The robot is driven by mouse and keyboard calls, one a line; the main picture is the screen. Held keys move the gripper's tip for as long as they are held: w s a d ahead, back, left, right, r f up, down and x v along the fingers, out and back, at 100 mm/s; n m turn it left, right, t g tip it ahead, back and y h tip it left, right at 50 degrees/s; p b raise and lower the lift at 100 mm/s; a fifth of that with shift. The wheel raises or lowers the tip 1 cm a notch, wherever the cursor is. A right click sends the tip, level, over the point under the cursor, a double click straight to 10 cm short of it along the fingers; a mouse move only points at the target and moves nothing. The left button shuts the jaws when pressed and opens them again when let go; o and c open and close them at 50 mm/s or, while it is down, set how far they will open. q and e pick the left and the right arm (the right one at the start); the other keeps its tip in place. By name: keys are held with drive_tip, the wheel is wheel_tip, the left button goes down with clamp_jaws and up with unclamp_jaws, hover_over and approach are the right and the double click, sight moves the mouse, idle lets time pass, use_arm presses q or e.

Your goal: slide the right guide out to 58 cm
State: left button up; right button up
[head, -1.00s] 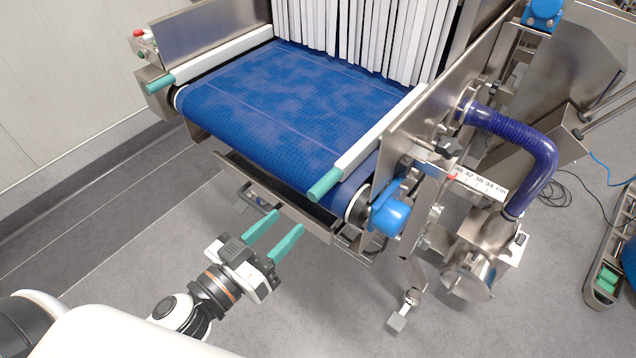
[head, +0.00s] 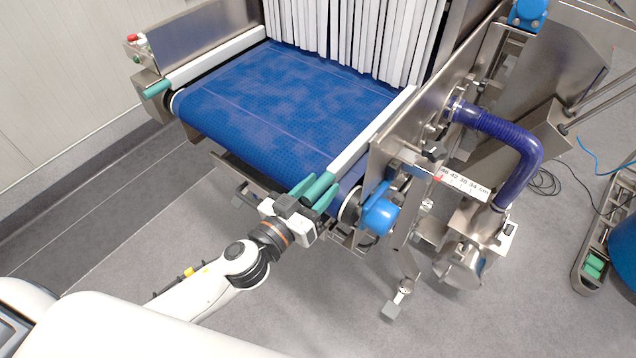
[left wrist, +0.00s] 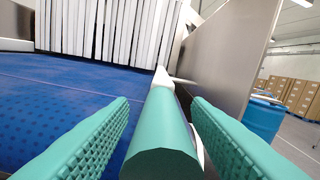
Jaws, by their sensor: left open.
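The right guide (head: 372,132) is a white rail along the right side of the blue belt, with a teal round end (left wrist: 163,135) pointing toward me. My left gripper (head: 315,190) is at this teal end. In the left wrist view its two ribbed teal fingers (left wrist: 160,128) are open, one on each side of the teal end, with gaps visible. A white scale (head: 465,183) marked in cm is at the right of the frame, with a red pointer (head: 438,178) near its left, higher-number end. The exact reading is too small to tell. My right gripper is out of view.
The left guide (head: 215,60) lies along the far belt edge. White strip curtains (head: 350,35) hang over the belt (head: 280,105). A steel side plate (head: 425,110), blue motor (head: 378,212) and purple hose (head: 515,150) stand close on the right. The floor in front is clear.

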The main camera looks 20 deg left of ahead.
use_arm(q)
drive_tip(key=shift+w+d, duration=0.1)
drive_tip(key=shift+w, duration=0.05)
clamp_jaws()
drive_tip(key=d, duration=0.2)
drive_tip(key=s+d, duration=0.1)
drive_tip(key=d, duration=0.1)
drive_tip(key=s+d, duration=0.1)
drive_tip(key=d, duration=0.1)
drive_tip(key=shift+s+b, duration=0.15)
drive_tip(key=shift+b, duration=0.15)
drive_tip(key=shift+a, duration=0.1)
drive_tip(key=shift+c, duration=0.8)
unclamp_jaws()
drive_tip(key=shift+o, duration=0.8)
drive_tip(key=shift+d, duration=0.2)
